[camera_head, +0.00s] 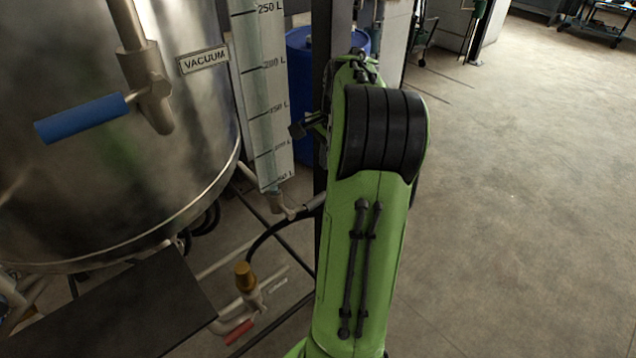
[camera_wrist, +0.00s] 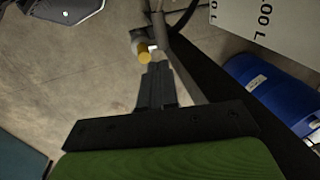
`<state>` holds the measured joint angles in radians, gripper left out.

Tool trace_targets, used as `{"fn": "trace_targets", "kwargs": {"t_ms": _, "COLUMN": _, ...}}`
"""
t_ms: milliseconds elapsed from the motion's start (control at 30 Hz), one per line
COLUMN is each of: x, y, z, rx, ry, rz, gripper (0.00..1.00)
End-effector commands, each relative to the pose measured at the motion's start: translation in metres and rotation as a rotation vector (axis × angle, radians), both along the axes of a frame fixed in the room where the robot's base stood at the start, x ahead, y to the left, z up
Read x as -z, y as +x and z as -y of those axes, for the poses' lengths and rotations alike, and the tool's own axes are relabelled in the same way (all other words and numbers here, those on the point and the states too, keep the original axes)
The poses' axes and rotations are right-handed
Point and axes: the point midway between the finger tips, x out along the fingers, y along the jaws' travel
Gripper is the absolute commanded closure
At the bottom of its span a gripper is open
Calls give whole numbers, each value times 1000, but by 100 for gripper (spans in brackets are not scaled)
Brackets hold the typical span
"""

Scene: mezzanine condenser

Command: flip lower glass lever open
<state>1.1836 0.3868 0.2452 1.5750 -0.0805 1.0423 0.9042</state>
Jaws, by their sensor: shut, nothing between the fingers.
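The tall sight glass (camera_head: 262,95) with litre marks stands beside the steel tank. At its lower end is a small pale metal valve (camera_head: 290,211) with a black hose; I cannot make out its lever in the head view. In the wrist view a short yellow piece (camera_wrist: 144,52), possibly the lever's grip, shows by a small fitting just beyond my fingertips. My gripper (camera_wrist: 156,70) is shut and empty, with its tips close to the yellow piece; I cannot tell whether they touch. My green arm hides the area right of the glass.
The steel tank (camera_head: 110,170) fills the left, with a blue-handled valve (camera_head: 85,117) on it. A brass-capped fitting with a red lever (camera_head: 238,332) sits low. A dark post (camera_wrist: 228,100) stands close right of my fingers, a blue drum (camera_wrist: 265,92) beyond. Open floor lies right.

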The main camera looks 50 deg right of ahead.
Motion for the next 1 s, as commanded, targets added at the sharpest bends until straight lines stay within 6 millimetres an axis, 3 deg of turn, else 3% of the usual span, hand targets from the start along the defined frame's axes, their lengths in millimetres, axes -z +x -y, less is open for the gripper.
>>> {"fn": "trace_targets", "kwargs": {"t_ms": 533, "x": 115, "y": 21, "z": 4, "rx": -3, "ry": 3, "rz": -2, "gripper": 100}}
{"fn": "trace_targets", "kwargs": {"t_ms": 700, "x": 131, "y": 25, "z": 5, "rx": -2, "ry": 2, "rz": -1, "gripper": 100}}
{"fn": "trace_targets", "kwargs": {"t_ms": 1000, "x": 132, "y": 25, "z": 5, "rx": -2, "ry": 1, "rz": -1, "gripper": 100}}
